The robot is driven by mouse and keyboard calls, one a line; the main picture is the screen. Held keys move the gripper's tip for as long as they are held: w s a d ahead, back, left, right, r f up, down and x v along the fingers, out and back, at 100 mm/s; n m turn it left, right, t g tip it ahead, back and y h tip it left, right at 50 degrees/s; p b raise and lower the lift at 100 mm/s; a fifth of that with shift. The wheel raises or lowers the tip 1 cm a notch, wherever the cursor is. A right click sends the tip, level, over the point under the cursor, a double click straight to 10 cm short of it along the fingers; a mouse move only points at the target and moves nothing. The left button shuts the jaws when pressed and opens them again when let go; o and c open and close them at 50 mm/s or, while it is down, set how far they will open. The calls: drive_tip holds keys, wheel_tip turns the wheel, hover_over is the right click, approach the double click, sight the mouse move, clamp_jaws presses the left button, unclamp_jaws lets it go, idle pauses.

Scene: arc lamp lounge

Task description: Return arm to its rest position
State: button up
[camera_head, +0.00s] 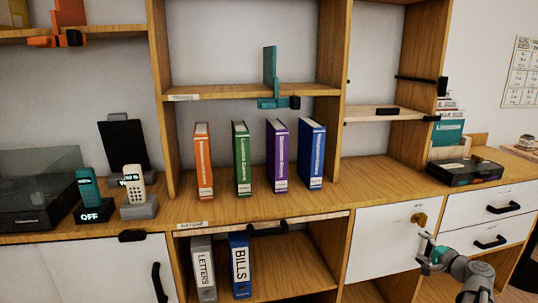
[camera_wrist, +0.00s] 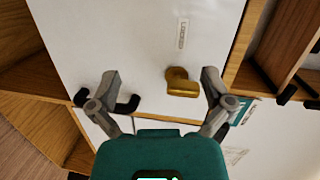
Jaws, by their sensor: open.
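My gripper (camera_head: 430,250) is at the lower right of the head view, in front of a white cabinet door (camera_head: 375,240). In the wrist view my gripper (camera_wrist: 161,80) has its two grey fingers spread wide, with nothing held between them. In the wrist view the brass handle (camera_wrist: 182,84) lies between the fingers, nearer the right one. I cannot tell whether a finger touches it. The door looks shut.
Orange, green, purple and blue books (camera_head: 243,160) stand on the counter. Two phones (camera_head: 134,186) and a dark turntable (camera_head: 35,190) are at left. A black case (camera_head: 465,172) sits above the right drawers (camera_head: 490,208). Binders (camera_head: 240,265) stand in the open lower shelf.

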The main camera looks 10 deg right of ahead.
drive_tip(key=w+a+f+n+g+y, duration=0.1)
drive_tip(key=a+f+n+g, duration=0.3)
drive_tip(key=a, duration=0.7)
drive_tip(key=w+a+f+n+g+y, duration=0.1)
drive_tip(key=a+f+n+g+y, duration=0.25)
drive_tip(key=a, duration=0.75)
drive_tip(key=s+a+f+n+g+h, duration=0.4)
drive_tip(key=s+a, duration=0.1)
drive_tip(key=a, duration=0.4)
drive_tip(key=s+a+f+n+g+h, duration=0.3)
drive_tip(key=s+a+f+g+h, duration=0.15)
drive_tip(key=a, duration=0.45)
wheel_tip(320, 180, up, 39)
drive_tip(key=p, duration=3.8)
drive_tip(key=shift+s+d+p, duration=0.2)
drive_tip(key=shift+s+p, duration=0.1)
drive_tip(key=shift+p, duration=0.1)
